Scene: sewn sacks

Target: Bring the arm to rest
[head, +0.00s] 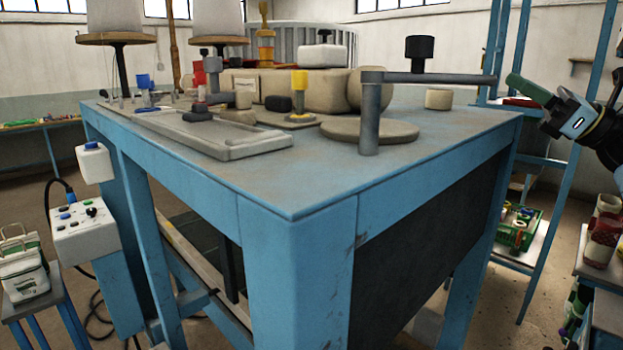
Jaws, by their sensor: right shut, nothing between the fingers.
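My right gripper (530,92) is at the right edge of the head view, beside the right corner of the blue work table (330,195). It is dark with a green part at its front, and its fingers are shut with nothing between them. It appears apart from the table and touches nothing that I can make out. My left gripper and left arm are not in view.
The table carries a grey metal post with a long arm (369,115), a round plate (400,131) and a grey tray (225,138). A control box (85,228) hangs at its left. A blue shelf rack (545,225) and a green crate (519,235) stand at the right.

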